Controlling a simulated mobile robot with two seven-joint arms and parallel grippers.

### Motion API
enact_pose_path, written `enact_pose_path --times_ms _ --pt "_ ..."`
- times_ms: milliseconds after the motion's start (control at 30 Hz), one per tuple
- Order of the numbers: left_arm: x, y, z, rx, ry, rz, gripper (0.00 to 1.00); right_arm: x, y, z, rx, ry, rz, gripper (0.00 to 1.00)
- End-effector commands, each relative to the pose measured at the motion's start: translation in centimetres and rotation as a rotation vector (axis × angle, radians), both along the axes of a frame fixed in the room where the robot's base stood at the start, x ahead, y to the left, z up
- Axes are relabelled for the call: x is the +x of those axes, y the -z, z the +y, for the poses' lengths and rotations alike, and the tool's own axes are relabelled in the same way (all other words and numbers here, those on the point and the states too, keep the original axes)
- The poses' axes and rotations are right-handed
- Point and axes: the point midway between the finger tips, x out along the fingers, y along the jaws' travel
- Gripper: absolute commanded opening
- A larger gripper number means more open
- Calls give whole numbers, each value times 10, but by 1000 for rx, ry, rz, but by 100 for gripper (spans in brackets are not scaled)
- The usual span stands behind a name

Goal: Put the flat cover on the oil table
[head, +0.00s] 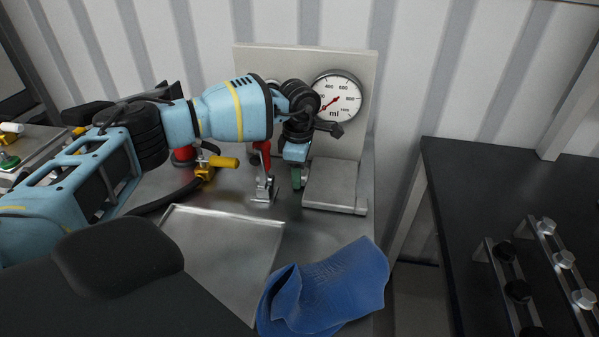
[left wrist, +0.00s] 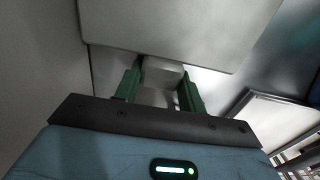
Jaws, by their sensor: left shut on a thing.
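My left gripper (head: 298,178) reaches over the metal table, pointing down beside a flat grey plate (head: 332,183), which looks like the flat cover. In the left wrist view, the green fingers of the left gripper (left wrist: 160,88) are shut on a small grey block (left wrist: 162,72) at the edge of a broad flat plate (left wrist: 180,25). The block seems to belong to the plate. Whether the plate is lifted or resting I cannot tell. My right gripper is not in view. Which surface is the oil table is unclear.
A gauge (head: 337,97) is on the upright grey panel behind. A red-handled clamp (head: 263,180) and yellow-handled valve (head: 212,167) stand left of the gripper. A shallow tray (head: 225,243) and blue cloth (head: 325,287) lie in front. A black table (head: 475,185) with knobbed rails stands right, across a gap.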

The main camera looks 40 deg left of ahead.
Motion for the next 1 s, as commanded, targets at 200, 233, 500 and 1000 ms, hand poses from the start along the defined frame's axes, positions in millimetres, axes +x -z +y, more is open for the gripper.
enact_pose_path --times_ms 200,233,500,1000 --pt "0 2 0 0 0 0 49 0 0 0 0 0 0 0" --pt "0 2 0 0 0 0 53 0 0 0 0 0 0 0" --pt "0 3 0 0 0 0 62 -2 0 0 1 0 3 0" --pt "1 -58 0 -1 1 -4 62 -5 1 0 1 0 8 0"
